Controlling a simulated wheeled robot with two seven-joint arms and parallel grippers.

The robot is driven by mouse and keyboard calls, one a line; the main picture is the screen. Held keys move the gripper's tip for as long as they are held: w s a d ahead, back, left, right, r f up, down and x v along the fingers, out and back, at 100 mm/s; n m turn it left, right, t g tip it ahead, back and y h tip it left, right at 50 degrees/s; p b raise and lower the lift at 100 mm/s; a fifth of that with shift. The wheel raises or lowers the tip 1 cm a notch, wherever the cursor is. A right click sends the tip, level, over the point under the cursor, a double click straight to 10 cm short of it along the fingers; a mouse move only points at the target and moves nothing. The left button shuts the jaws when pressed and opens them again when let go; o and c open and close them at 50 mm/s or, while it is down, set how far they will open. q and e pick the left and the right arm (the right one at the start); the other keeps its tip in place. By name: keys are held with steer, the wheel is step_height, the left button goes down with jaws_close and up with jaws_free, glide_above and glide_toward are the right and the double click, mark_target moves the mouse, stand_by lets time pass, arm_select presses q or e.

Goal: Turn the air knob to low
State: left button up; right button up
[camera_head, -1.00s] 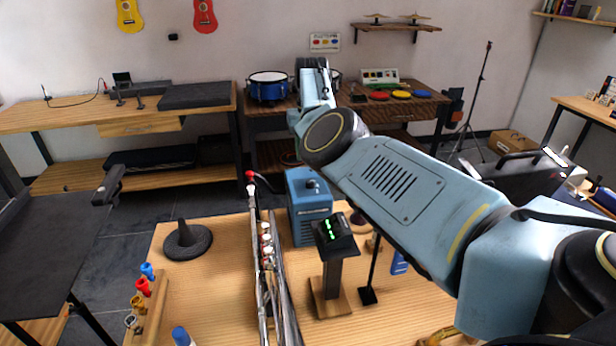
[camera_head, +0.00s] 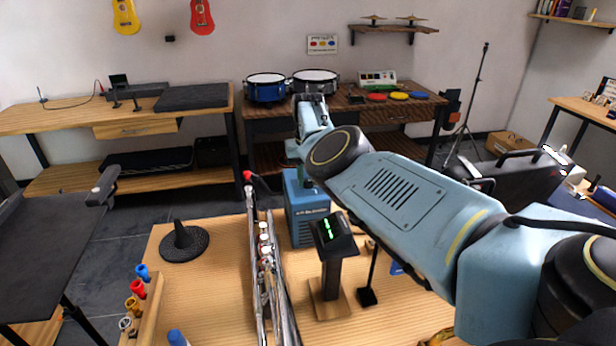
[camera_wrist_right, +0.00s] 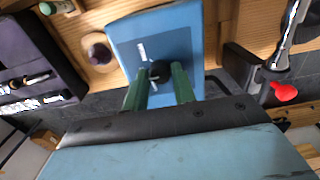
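The blue air box (camera_head: 308,225) stands on the wooden table, behind the small black stand with a green display (camera_head: 328,228). Its top is partly hidden by my right arm in the head view. In the right wrist view, the blue box (camera_wrist_right: 190,30) has a darker top panel with white marks (camera_wrist_right: 142,52). The round black air knob (camera_wrist_right: 160,71) sits on that panel. My right gripper (camera_wrist_right: 160,80) is over the box, its two green fingers apart on either side of the knob. I cannot tell whether they touch it. My left gripper is not in view.
A silver trumpet-like instrument (camera_head: 264,270) lies left of the box. A black cone on a round base (camera_head: 182,240) and a rack of colored mouthpieces (camera_head: 146,305) are farther left. A thin black stand (camera_head: 371,275) is close on the right.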

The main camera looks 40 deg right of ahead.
jaws_close()
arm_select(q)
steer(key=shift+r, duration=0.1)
arm_select(e)
steer(key=shift+r+n+p, duration=0.1)
steer(key=shift+n+p, duration=0.55)
steer(key=shift+n, duration=0.05)
steer(key=shift+n+p, duration=0.5)
steer(key=shift+n, duration=0.3)
steer(key=n, duration=0.3)
steer(key=shift+n+p, duration=0.3)
steer(key=shift+p, duration=0.1)
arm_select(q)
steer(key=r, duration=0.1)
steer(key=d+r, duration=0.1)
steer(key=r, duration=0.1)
arm_select(e)
steer(key=n, duration=0.5)
steer(key=shift+n, duration=0.3)
